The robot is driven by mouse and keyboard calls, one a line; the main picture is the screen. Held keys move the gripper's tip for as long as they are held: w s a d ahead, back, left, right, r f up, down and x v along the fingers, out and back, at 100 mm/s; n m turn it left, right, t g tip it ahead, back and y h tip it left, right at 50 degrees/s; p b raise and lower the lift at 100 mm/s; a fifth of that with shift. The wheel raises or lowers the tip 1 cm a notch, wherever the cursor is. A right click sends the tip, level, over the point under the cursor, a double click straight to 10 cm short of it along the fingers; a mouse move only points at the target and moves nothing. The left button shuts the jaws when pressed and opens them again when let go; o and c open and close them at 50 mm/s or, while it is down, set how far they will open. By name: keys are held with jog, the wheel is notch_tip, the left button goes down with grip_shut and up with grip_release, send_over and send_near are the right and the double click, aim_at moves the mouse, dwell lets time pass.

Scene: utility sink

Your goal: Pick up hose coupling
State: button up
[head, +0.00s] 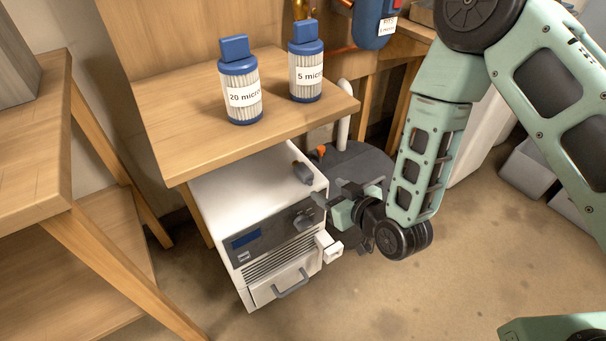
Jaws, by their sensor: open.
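A small dark grey cylindrical piece (303,172), which looks like the hose coupling, lies on top of the white machine (240,185) near its right edge. My gripper (328,194) is open, just to the right of and a little below this piece in the picture. Its dark fingers point left toward the machine's right edge. Nothing shows between the fingers. I cannot tell from this one view how far the fingers are from the machine's side or top.
A wooden shelf (180,110) overhangs the machine's back and carries two filter cartridges, marked 20 micron (240,85) and 5 micron (306,65). A dark round tank (355,165) stands behind my gripper. A wooden bench (30,150) is at left.

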aim_at(309, 178)
jog(key=shift+b+x, duration=0.5)
jog(key=shift+x, duration=3.5)
jog(key=shift+a+r, duration=0.15)
jog(key=c, duration=1.1)
